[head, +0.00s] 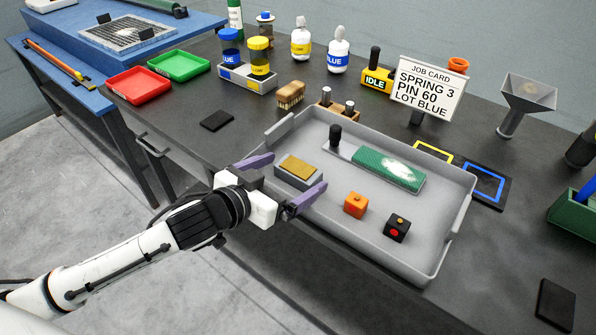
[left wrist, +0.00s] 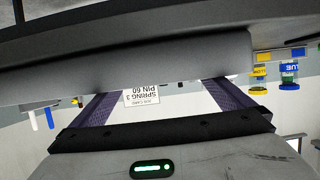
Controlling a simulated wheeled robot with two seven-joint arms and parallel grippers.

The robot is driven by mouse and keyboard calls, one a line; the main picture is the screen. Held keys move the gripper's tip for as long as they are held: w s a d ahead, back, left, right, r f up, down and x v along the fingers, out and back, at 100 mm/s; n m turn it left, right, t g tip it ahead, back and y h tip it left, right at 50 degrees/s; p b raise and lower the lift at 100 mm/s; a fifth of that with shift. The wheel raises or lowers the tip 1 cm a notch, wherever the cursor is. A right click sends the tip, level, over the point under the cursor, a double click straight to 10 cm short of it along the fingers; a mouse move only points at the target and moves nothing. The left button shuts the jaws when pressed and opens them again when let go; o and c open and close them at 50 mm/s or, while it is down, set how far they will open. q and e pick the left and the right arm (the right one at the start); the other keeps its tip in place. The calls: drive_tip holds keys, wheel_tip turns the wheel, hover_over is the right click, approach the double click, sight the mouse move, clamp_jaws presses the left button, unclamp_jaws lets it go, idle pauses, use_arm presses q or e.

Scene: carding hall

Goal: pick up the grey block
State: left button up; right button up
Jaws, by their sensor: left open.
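A grey block (head: 290,181) with a tan top patch lies in the left part of the grey tray (head: 449,205). My left gripper (head: 297,171) reaches over the tray's near left side, open and empty. Its two purple fingers show on either side of the block in the head view; I cannot tell how far above it they are. In the left wrist view the fingers (left wrist: 168,98) stand apart, with the job card visible between them and a broad grey surface across the top. I cannot make out the block there. My right gripper is not in view.
In the tray are an orange cube (head: 355,205), a black cube (head: 397,228) and a green-topped board with a black knob (head: 388,168). The job card (head: 428,88), brush (head: 291,94) and bottles stand behind. Red (head: 139,85) and green (head: 179,66) trays are at left.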

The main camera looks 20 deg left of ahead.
sight(297, 168)
use_arm(q)
drive_tip(key=x, duration=0.4)
drive_tip(key=shift+w+a, duration=0.1)
drive_tip(key=shift+a, duration=0.1)
drive_tip(key=c, duration=1.3)
drive_tip(key=shift+r, duration=0.15)
drive_tip(key=shift+c, duration=1.1)
